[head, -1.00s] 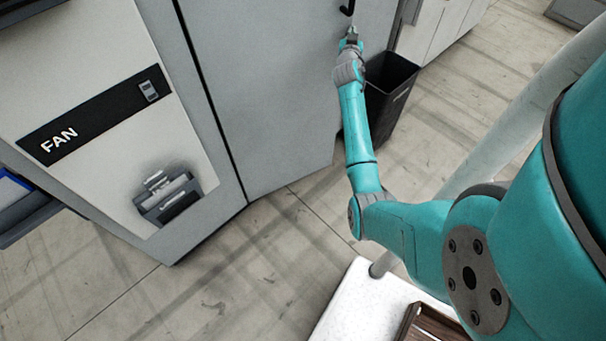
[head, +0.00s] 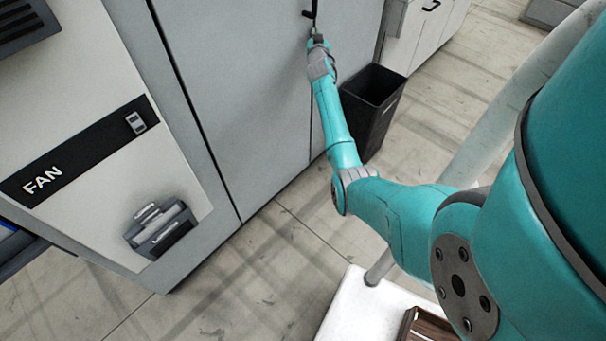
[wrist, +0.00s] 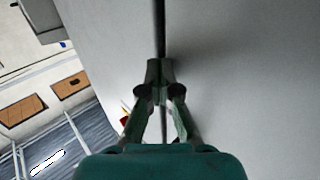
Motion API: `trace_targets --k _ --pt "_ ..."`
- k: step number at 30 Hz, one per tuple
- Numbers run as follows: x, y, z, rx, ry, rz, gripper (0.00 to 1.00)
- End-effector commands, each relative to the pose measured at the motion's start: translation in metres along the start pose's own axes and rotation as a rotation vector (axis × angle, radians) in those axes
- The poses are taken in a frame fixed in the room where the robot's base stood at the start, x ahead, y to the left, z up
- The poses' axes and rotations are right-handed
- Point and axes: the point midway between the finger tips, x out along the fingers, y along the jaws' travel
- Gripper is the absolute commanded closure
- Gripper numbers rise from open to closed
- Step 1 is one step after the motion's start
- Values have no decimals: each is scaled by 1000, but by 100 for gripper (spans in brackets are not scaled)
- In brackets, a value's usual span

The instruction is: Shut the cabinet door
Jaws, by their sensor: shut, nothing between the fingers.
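The cabinet door (head: 250,95) is a plain grey panel hinged along its left side, beside the FAN panel. It now lies close to flush with the cabinet front, with a thin dark seam along its right edge. I cannot tell if it is fully shut. A dark handle (head: 307,13) shows at the top, near that edge. My gripper (head: 317,34) is at the door's right edge, just below the handle. In the wrist view my gripper (wrist: 160,68) has its fingertips together and empty, at a dark vertical seam between grey surfaces. Contact is hard to tell.
A black bin (head: 372,105) stands on the floor right of my forearm, close to the cabinet. Light drawers (head: 425,30) stand behind it. The FAN panel (head: 95,150) with a dark latch box is at the left. The floor in front of the door is clear.

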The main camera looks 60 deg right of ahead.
Motion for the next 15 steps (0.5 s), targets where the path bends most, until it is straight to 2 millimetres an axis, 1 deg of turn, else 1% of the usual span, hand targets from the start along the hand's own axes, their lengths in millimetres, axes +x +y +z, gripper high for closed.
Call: trace_targets --k 6,15 --pt "7 -7 0 1 0 -30 100" --pt "10 -13 -3 0 4 -46 100"
